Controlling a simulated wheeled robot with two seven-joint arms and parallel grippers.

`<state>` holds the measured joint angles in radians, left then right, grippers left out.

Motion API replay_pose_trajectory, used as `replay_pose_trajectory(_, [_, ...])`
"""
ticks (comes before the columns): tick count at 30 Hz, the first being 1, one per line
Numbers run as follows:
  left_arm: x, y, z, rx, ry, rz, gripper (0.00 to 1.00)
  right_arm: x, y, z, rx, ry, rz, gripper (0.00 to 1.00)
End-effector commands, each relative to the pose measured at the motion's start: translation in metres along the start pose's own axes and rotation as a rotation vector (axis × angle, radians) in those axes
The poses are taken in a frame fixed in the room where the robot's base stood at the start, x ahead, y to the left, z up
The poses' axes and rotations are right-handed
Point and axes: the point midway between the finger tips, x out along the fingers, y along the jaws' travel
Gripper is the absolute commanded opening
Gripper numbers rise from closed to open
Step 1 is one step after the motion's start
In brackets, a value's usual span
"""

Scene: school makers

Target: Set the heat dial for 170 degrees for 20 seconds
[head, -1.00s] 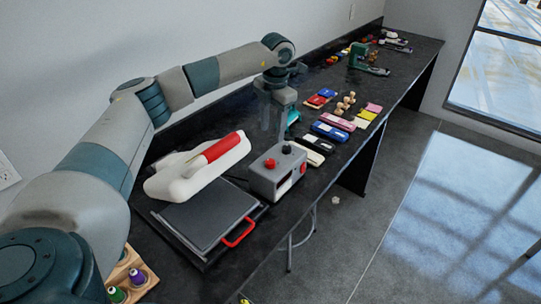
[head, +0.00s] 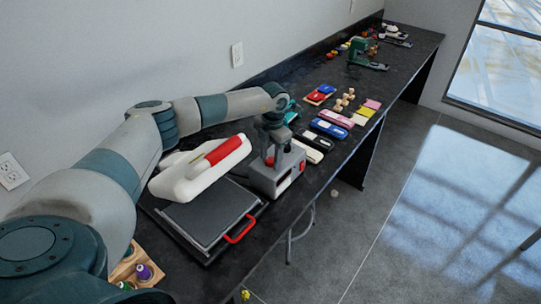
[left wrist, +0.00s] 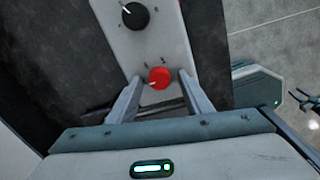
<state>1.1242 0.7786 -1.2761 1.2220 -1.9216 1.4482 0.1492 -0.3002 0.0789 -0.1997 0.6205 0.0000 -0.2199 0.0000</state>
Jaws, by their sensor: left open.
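The grey control box (head: 283,182) stands on the black bench beside the heat press (head: 208,215). Its top carries a red dial (left wrist: 159,77) with a pale pointer line and a black dial (left wrist: 133,15); small marks surround both. No numbers are readable. My left gripper (head: 271,158) points down over the box. In the left wrist view its open fingers (left wrist: 160,92) stand on either side of the red dial, with gaps showing. The black dial lies beyond the fingertips. In the head view the gripper hides much of the box top.
The press has a white upper part with a red grip (head: 215,153) and a red front handle (head: 240,230). Thread spools (head: 144,272) sit in a wooden holder near my arm. Colourful cases (head: 328,128) lie farther along the bench. Floor at right is open.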

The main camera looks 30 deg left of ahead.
Motion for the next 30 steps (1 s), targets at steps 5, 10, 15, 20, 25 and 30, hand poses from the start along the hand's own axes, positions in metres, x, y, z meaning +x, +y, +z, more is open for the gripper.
replay_pose_trajectory(5, [0.0,0.0,0.0,0.0,0.0,0.0,0.46,0.0,0.0,0.0,0.0,0.0,0.0,0.31])
replay_pose_trajectory(10, [0.0,0.0,0.0,0.0,0.0,0.0,0.1,0.0,0.0,0.0,0.0,0.0,0.0,0.31])
replay_pose_trajectory(15, [0.0,0.0,0.0,0.0,0.0,0.001,0.05,0.0,0.0,0.0,-0.001,0.0,0.0,0.31])
replay_pose_trajectory(20, [0.0,0.001,0.0,0.013,-0.001,0.001,0.05,0.003,0.0,0.001,-0.001,-0.001,0.0,0.31])
replay_pose_trajectory(25, [0.001,0.001,0.0,0.059,-0.004,0.002,0.05,0.01,0.001,0.001,-0.001,-0.001,0.001,0.31])
replay_pose_trajectory(30, [0.003,0.001,0.0,0.148,-0.012,0.002,0.05,0.023,0.001,0.003,-0.001,-0.001,0.001,0.31])
